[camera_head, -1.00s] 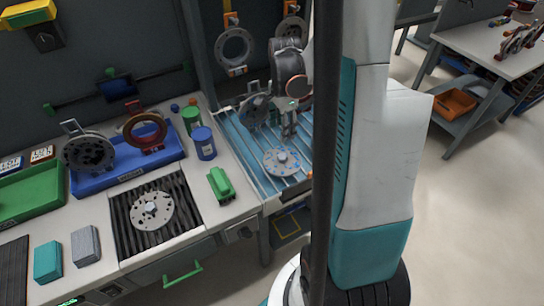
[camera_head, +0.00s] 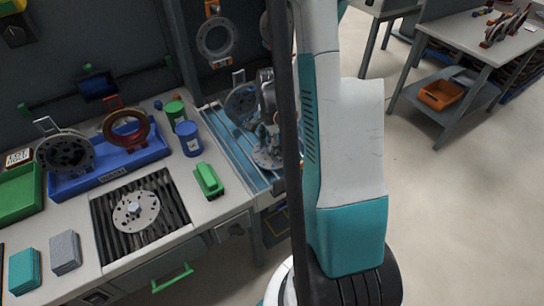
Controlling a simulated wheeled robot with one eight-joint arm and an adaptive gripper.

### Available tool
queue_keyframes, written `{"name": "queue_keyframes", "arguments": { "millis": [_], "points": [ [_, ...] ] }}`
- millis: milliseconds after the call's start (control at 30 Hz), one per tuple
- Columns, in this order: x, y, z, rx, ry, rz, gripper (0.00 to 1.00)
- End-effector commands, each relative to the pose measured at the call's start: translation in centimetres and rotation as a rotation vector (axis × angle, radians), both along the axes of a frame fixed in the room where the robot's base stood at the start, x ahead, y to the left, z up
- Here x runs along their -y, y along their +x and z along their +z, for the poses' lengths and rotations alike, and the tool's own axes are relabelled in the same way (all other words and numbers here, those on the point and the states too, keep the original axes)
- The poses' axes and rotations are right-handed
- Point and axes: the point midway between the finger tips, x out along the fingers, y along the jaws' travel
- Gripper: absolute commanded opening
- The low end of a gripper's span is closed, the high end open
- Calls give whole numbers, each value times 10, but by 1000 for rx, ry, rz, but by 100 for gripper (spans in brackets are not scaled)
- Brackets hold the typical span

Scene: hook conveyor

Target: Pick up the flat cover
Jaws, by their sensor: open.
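A flat grey round plate with holes, which looks like the flat cover (camera_head: 268,160), lies on the blue slatted surface (camera_head: 233,130) right of the bench. My gripper (camera_head: 271,146) is open, pointing down right at this plate and overlapping it in the picture. I cannot tell whether the fingers touch it. The dark post and my arm hide the plate's right side. A second flat round plate (camera_head: 136,211), with a central hub, lies on the ribbed black mat (camera_head: 104,228) on the bench.
A blue tray (camera_head: 120,172) holds a dark disc (camera_head: 65,152) and a red-brown ring (camera_head: 112,133). A green block (camera_head: 208,180) and blue canister (camera_head: 189,138) stand near the slatted surface. A grey ring (camera_head: 216,38) hangs above. Open floor lies at right.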

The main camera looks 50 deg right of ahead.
Motion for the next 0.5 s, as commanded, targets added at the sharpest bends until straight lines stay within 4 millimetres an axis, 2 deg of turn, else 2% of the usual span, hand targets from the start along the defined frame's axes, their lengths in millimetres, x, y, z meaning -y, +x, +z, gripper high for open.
{"name": "queue_keyframes", "arguments": {
  "millis": [33, 100, 300, 500],
  "points": [
    [0, 0, -8, 0, -1, 0, 51],
    [0, 0, -12, -1, -2, 0, 51],
    [0, 0, -11, -1, -2, 0, 51],
    [0, 0, -10, -1, -2, 0, 6]
  ]
}}
